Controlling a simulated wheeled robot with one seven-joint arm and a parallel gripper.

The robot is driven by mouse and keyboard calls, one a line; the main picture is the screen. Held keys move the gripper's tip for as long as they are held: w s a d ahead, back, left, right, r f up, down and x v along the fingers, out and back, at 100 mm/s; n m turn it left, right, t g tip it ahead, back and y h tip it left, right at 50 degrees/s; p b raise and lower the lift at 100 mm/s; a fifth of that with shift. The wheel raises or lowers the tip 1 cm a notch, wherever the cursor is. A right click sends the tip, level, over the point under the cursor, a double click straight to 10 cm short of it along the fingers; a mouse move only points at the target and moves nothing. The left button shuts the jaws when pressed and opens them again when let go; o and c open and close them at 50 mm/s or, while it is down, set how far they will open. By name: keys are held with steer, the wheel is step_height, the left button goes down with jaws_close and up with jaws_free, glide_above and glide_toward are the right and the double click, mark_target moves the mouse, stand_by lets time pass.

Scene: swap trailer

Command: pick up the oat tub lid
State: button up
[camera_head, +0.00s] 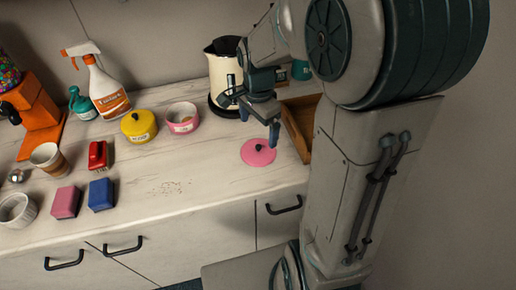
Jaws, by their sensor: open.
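A cream kettle (224,75) stands behind my gripper. A wooden tray (297,131) is right of the lid. A yellow lidded tub (139,125), a red block-like item (97,155), sponges (101,195) and a spray bottle (106,90) stand left.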

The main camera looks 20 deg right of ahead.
mark_target(259, 148)
steer(key=shift+w+d+f+p, duration=0.1)
steer(key=shift+w+f+p, duration=0.1)
steer(key=shift+f, duration=2)
steer(key=shift+w+f+p, duration=0.1)
steer(key=shift+f+p, duration=0.05)
steer(key=shift+f, duration=2)
steer(key=shift+s, duration=0.1)
steer(key=c, duration=1.3)
steer(key=shift+s, duration=0.15)
steer(key=c, duration=0.6)
steer(key=shift+c, duration=0.4)
steer(key=shift+f, duration=0.1)
